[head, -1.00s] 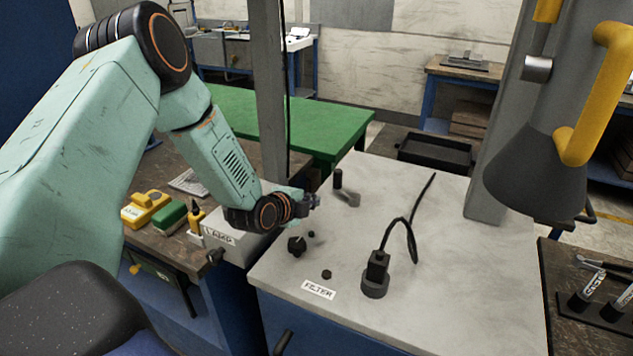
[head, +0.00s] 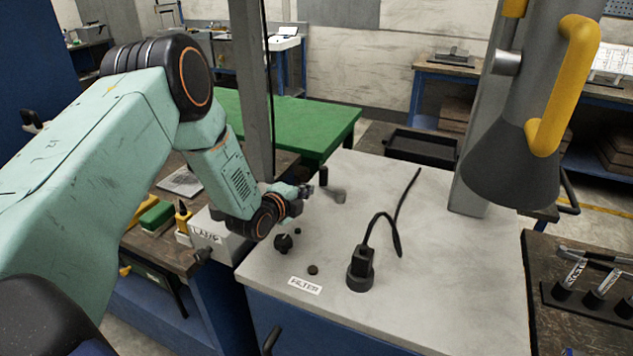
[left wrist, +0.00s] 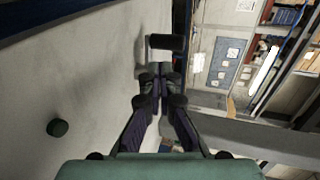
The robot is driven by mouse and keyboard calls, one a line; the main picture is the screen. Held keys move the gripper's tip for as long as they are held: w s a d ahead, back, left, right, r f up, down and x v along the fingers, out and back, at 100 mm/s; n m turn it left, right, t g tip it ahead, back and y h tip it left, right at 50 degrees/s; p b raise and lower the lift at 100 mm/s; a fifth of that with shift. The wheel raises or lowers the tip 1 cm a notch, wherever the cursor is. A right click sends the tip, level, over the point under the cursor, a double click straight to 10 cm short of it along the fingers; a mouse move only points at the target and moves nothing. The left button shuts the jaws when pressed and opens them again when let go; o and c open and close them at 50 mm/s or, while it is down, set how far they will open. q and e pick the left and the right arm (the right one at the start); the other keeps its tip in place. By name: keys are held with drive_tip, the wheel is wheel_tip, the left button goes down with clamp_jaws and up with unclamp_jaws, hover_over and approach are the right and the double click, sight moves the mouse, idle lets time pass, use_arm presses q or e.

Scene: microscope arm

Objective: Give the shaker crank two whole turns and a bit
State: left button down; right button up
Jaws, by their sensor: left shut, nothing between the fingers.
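The shaker crank stands on the far left part of the pale bench top (head: 430,240). It has a black upright handle (head: 324,176) and a short grey arm (head: 337,195) reaching right from it. My left gripper (head: 309,189) is shut and empty, just left of and nearer than the handle, seemingly with a small gap. In the left wrist view the closed fingertips (left wrist: 160,78) point towards a black cylinder (left wrist: 167,42), which looks like the crank handle, a little beyond them. My right gripper is not in view.
A black knob (head: 283,242), small black buttons (head: 313,270) and a FILTER label (head: 305,285) lie nearer on the bench. A grey column and cone-shaped head (head: 512,170) hang at the right. A LAMP box (head: 208,236) is left.

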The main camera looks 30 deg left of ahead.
sight(320, 176)
use_arm(q)
drive_tip(key=x, duration=0.4)
drive_tip(key=shift+w+a+r, duration=0.2)
drive_tip(key=shift+w+a, duration=0.1)
drive_tip(key=shift+a, duration=0.05)
drive_tip(key=shift+w+d, duration=0.3)
drive_tip(key=shift+w, duration=0.5)
drive_tip(key=shift+w+a, duration=0.1)
drive_tip(key=shift+a, duration=0.1)
drive_tip(key=shift+a, duration=0.1)
drive_tip(key=shift+d, duration=0.2)
drive_tip(key=shift+w+a, duration=0.25)
drive_tip(key=shift+a, duration=0.05)
drive_tip(key=shift+w+d+b, duration=0.1)
drive_tip(key=shift+w+b, duration=0.05)
drive_tip(key=shift+b, duration=0.2)
